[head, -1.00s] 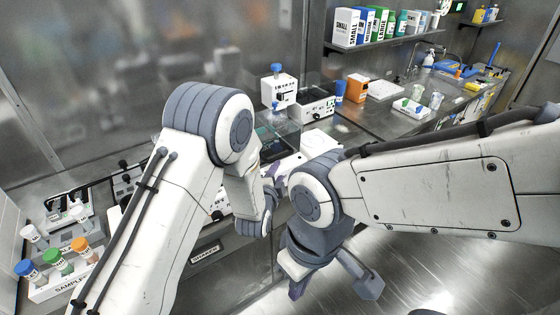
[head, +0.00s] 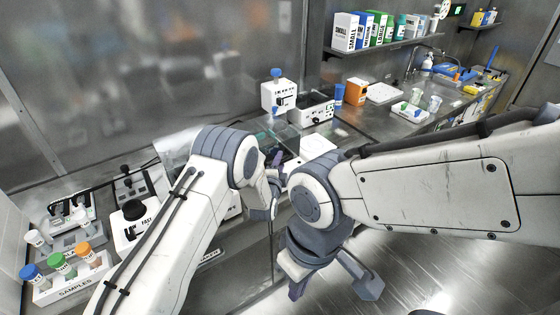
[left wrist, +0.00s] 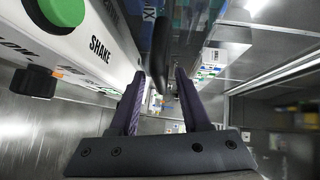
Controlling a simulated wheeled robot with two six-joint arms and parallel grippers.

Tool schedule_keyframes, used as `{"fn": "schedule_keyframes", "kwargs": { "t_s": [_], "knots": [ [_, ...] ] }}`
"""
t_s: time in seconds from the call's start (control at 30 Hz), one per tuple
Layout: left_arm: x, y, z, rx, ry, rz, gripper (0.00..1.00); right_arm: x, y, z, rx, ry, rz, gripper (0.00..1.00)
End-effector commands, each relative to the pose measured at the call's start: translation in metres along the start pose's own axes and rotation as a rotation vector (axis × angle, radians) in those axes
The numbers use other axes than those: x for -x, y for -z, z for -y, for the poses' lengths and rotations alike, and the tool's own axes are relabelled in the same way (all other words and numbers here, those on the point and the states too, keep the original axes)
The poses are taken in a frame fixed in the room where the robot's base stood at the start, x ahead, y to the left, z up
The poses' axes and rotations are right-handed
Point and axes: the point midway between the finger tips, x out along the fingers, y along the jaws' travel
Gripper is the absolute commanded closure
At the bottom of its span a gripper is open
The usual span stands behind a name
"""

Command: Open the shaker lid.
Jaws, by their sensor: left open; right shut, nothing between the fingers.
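The shaker (left wrist: 95,45) fills the upper left of the left wrist view: a white body with "SHAKE" lettering, a green button (left wrist: 62,10) and a black knob (left wrist: 35,82). In the head view my left arm hides most of it. A dark bar (left wrist: 161,45), apparently the lid handle, shows between and beyond the open fingers of my left gripper (left wrist: 160,74); contact cannot be told. The left gripper also shows in the head view (head: 275,172), over the bench's front edge. My right gripper (head: 298,289) is shut and empty, lower, over the floor.
A sample rack (head: 75,282) with coloured caps stands at the lower left. A white device with a black knob (head: 133,211) is beside my left arm. A pale panel (head: 175,148) rises behind that arm.

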Motion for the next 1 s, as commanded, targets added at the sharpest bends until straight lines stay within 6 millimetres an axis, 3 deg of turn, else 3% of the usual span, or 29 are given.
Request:
{"fn": "schedule_keyframes", "kwargs": {
  "t_s": [0.37, 0.4, 0.5, 1.0],
  "knots": [
    [-0.0047, -0.0002, 0.0001, 0.000, 0.000, 0.000, 0.53, 0.0009, 0.0000, 0.0001, 0.000, 0.000, 0.000, 1.00],
    [-0.0047, -0.0003, 0.0001, 0.000, 0.000, 0.000, 0.68, 0.0009, 0.0000, 0.0001, 0.000, 0.000, 0.000, 1.00],
    [-0.0046, -0.0002, 0.0001, 0.001, 0.000, 0.000, 1.00, 0.0009, 0.0000, 0.0001, 0.000, 0.000, 0.000, 1.00],
    [-0.0044, -0.0001, -0.0002, 0.001, -0.001, 0.000, 1.00, 0.0009, 0.0000, 0.0001, 0.000, 0.000, 0.000, 1.00]
  ]
}}
